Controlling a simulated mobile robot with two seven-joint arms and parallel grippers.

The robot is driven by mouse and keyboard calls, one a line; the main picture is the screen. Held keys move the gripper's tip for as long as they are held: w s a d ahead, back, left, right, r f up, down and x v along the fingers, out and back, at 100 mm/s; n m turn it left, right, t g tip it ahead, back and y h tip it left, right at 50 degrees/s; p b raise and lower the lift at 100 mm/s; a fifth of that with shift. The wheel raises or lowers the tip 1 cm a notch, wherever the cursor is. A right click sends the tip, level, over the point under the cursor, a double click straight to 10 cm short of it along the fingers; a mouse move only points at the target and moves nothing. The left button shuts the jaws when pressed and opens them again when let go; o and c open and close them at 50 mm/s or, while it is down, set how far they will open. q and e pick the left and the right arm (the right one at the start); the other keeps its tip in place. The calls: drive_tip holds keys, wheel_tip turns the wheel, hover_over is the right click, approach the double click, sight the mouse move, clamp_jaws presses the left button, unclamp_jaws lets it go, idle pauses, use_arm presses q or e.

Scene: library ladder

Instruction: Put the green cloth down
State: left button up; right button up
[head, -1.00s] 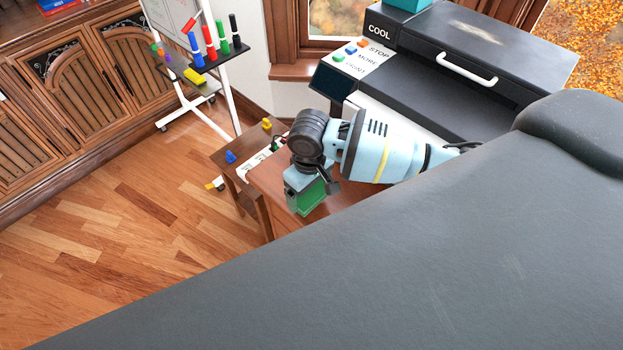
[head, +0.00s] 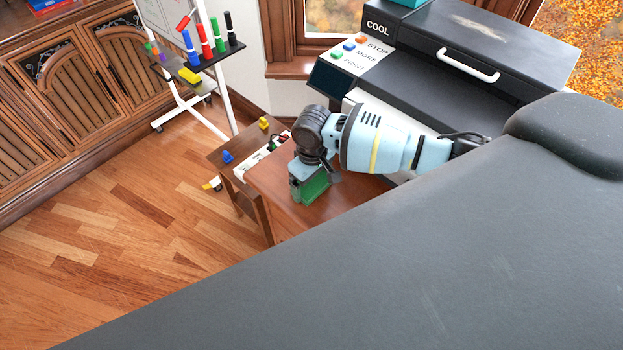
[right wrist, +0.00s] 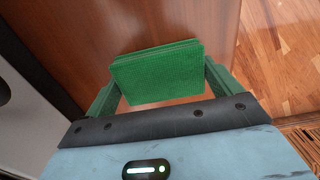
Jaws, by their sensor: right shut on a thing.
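The green cloth (right wrist: 157,78) is a folded, layered rectangle in the right wrist view. It sits between the two green fingers of my right gripper (head: 312,190), which is shut on it. The gripper points down over the brown wooden table (head: 340,204), near its left end. In the head view a green patch shows under the gripper, and finger and cloth are hard to tell apart there. I cannot tell whether the cloth touches the tabletop. My left gripper is not in view.
A lower wooden stand (head: 216,157) with small blue and yellow pieces and a power strip (head: 258,158) adjoins the table. A black printer-like machine (head: 470,50) stands behind my arm. A marker stand (head: 208,60) is at the back left. Wooden floor lies open at left.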

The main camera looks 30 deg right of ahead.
sight(312, 183)
drive_tip(key=shift+f, duration=0.1)
drive_tip(key=o, duration=0.7)
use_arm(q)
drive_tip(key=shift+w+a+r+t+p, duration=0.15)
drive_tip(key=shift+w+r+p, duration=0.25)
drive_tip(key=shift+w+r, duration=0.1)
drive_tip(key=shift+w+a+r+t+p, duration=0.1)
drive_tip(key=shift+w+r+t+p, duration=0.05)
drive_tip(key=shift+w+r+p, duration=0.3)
use_arm(e)
wheel_tip(312, 183, up, 12)
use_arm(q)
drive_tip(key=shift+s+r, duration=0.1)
use_arm(e)
drive_tip(key=shift+s, duration=0.1)
